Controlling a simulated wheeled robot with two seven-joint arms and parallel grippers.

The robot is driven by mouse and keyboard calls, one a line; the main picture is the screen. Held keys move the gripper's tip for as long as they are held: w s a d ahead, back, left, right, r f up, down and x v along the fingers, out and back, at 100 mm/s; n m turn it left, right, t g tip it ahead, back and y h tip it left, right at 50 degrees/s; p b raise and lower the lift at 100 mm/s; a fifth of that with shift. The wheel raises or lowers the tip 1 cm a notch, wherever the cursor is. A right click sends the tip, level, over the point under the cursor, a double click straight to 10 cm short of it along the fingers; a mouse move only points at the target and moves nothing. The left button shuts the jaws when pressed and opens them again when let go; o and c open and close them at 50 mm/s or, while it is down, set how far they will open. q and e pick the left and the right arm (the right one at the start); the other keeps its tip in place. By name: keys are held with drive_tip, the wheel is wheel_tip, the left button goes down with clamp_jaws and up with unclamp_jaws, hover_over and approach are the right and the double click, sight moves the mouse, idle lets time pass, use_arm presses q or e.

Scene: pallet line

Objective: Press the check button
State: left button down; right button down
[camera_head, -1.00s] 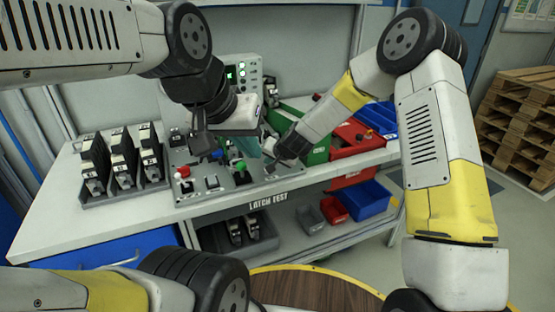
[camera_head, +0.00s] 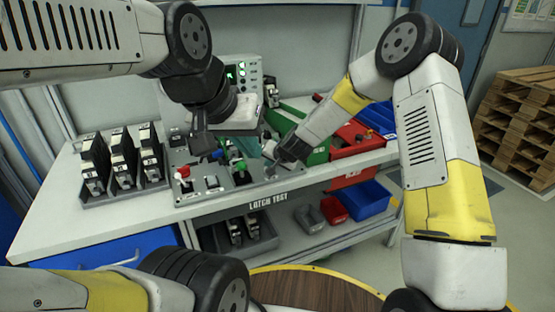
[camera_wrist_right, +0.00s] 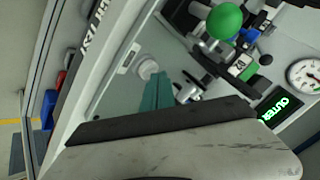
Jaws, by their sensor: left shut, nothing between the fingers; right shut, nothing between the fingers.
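The test panel (camera_head: 225,190) lies on the bench with a "LATCH TEST" label on its front edge. In the right wrist view a pale round button (camera_wrist_right: 147,68) sits on the grey panel near that edge; I take it for the check button. My right gripper (camera_head: 269,152) is shut and empty over the panel's right part. Its teal fingers also show in the right wrist view (camera_wrist_right: 155,92), close beside the button; contact cannot be told. In the head view the gripper hides this area. My left gripper (camera_head: 204,143) is shut and empty above the panel's rear left.
Black-and-white units (camera_head: 122,155) stand in a rack at left. A red bin (camera_head: 350,140) is at right. A gauge (camera_wrist_right: 304,75) stands behind.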

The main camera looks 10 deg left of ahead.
drive_tip(key=shift+f, duration=0.45)
idle(0.5)
drive_tip(key=shift+r, duration=0.95)
drive_tip(key=shift+r, duration=0.1)
drive_tip(key=shift+r, duration=2.4)
